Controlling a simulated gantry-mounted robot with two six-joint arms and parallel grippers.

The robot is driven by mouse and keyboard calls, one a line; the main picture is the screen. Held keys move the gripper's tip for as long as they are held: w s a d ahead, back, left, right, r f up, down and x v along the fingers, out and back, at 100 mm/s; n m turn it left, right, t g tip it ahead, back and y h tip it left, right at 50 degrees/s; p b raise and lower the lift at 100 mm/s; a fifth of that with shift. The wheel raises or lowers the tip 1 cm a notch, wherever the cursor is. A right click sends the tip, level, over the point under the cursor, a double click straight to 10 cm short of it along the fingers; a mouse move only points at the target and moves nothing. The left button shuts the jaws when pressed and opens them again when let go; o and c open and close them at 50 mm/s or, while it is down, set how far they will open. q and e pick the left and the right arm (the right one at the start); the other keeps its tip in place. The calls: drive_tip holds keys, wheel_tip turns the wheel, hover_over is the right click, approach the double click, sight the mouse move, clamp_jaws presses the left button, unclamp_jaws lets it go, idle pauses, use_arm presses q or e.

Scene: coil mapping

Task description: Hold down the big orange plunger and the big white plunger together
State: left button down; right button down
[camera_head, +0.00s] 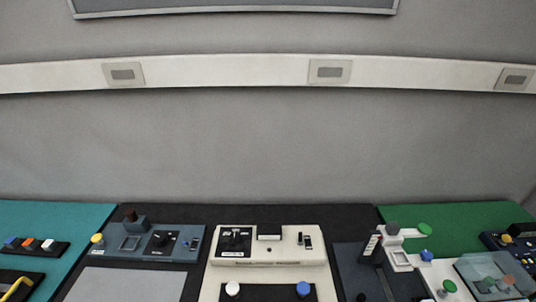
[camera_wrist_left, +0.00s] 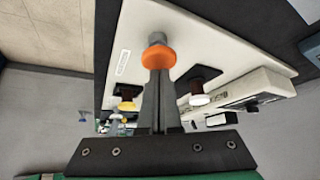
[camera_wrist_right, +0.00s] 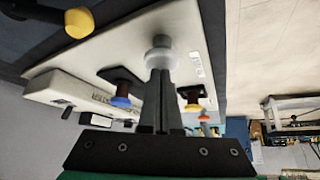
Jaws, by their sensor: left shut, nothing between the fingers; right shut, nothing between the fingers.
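The big orange plunger (camera_wrist_left: 158,55) is a round orange cap on a grey stem, standing on a pale panel in the left wrist view. My left gripper (camera_wrist_left: 157,74) is shut and empty, its tips right at the orange cap. The big white plunger (camera_wrist_right: 160,59) is a round white cap on a grey stem in the right wrist view. My right gripper (camera_wrist_right: 160,75) is shut and empty, its tips right at the white cap. Whether either gripper touches or presses its cap I cannot tell. Neither gripper shows in the head view, and the orange plunger does not show there.
A cream console (camera_head: 268,245) stands in the middle, with a white knob (camera_head: 232,288) and a blue knob (camera_head: 303,289) at its front. A blue-grey control box (camera_head: 140,240) is to its left. A yellow knob (camera_wrist_right: 79,23) is near the right gripper's plunger.

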use_arm(q)
drive_tip(key=shift+r+p, duration=0.6)
drive_tip(key=shift+r, duration=0.05)
use_arm(e)
drive_tip(key=shift+r, duration=0.3)
use_arm(q)
drive_tip(key=shift+f, duration=0.15)
use_arm(e)
drive_tip(key=shift+f, duration=0.1)
use_arm(q)
drive_tip(key=shift+f, duration=1.15)
use_arm(e)
drive_tip(key=shift+f, duration=0.75)
idle(0.7)
